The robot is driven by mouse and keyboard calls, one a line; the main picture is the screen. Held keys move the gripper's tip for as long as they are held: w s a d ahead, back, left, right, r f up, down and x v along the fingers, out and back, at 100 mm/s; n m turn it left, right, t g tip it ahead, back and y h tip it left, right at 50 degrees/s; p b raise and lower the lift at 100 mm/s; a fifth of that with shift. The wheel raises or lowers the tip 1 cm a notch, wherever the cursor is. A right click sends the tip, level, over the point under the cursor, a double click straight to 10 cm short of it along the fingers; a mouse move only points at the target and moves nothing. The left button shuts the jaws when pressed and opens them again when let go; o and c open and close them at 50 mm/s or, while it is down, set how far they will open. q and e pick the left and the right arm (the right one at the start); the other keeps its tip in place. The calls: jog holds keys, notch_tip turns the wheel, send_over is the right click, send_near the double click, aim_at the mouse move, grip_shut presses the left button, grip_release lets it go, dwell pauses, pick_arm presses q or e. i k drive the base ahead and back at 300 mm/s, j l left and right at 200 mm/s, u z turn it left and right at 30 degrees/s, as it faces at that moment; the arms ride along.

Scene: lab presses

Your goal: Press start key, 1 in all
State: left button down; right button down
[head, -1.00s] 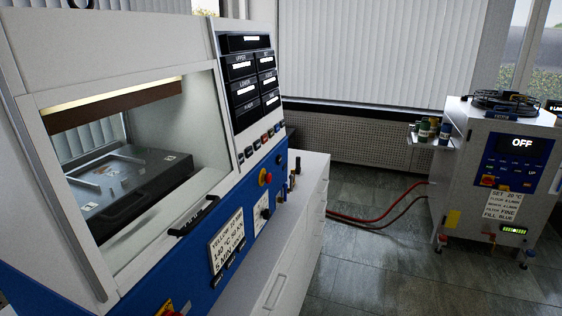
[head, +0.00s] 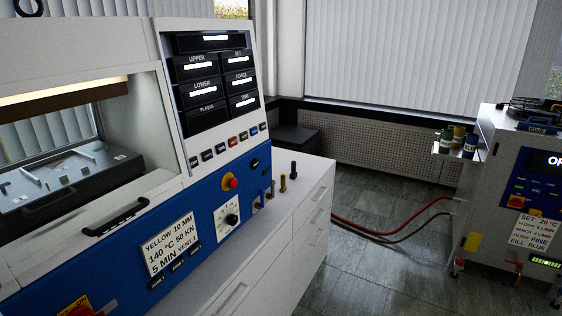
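The lab press (head: 190,216) stands at the left, with a white upper housing and a blue lower front. Its display panel (head: 212,85) carries several dark readouts labelled upper, lower, force and time. Below them runs a row of small coloured keys (head: 231,142), including dark, red, green and blue ones. Their labels are too small to read, so I cannot tell which is the start key. Neither of my grippers shows.
A chiller unit (head: 520,190) with an OFF-type display, partly cut off, stands at the right. Small bottles (head: 458,140) sit on its shelf. Red hoses (head: 390,232) cross the floor. White drawers (head: 312,215) stand beside the press.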

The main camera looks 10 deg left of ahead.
aim_at(255, 163)
jog(key=i+l, duration=0.15)
jog(key=i, duration=0.35)
jog(key=i+l, duration=0.15)
jog(key=i, duration=0.3)
jog(key=i+j, duration=0.3)
jog(key=j, duration=0.15)
